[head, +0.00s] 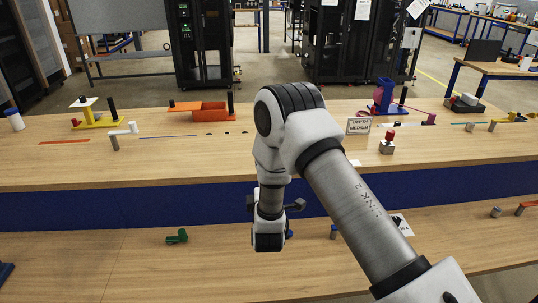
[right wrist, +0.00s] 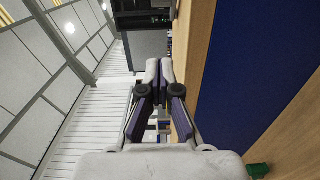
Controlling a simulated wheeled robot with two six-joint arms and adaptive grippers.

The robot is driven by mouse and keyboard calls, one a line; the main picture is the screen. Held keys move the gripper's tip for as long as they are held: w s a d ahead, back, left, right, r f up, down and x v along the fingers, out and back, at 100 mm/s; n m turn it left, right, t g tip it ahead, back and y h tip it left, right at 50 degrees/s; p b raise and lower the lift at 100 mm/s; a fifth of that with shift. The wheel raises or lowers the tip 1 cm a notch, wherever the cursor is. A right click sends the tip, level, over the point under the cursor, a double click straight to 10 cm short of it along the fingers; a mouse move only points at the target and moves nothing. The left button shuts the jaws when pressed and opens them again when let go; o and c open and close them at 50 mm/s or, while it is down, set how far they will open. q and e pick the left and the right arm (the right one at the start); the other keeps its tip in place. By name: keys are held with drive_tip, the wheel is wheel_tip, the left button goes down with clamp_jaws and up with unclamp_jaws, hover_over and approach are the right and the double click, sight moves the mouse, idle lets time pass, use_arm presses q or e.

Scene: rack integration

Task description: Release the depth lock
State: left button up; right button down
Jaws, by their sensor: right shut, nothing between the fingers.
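My right arm reaches in from the lower right in the head view, its wrist (head: 270,205) in front of the bench's blue front panel. The fingers are hidden there. In the right wrist view my right gripper (right wrist: 166,68) is shut and empty, its fingertips together beside the bench edge. A sign reading "DEPTH MEDIUM" (head: 358,126) stands on the upper bench. Right of it is a small grey block with a red top (head: 387,143), apart from the gripper. I cannot tell which part is the depth lock. My left gripper is out of view.
The upper bench (head: 60,172) holds an orange tray (head: 209,112), a yellow stand (head: 97,121), a white-grey handle (head: 122,134) and a blue fixture (head: 385,96). A green part (head: 176,237) lies on the lower bench (head: 110,270). Dark racks (head: 200,45) stand behind.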

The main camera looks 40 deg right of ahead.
drive_tip(key=p+x, duration=0.3)
drive_tip(key=x, duration=0.7)
drive_tip(key=shift+r, duration=0.1)
drive_tip(key=d, duration=0.1)
drive_tip(key=w+d+p, duration=0.1)
drive_tip(key=d, duration=0.1)
drive_tip(key=shift+d, duration=0.5)
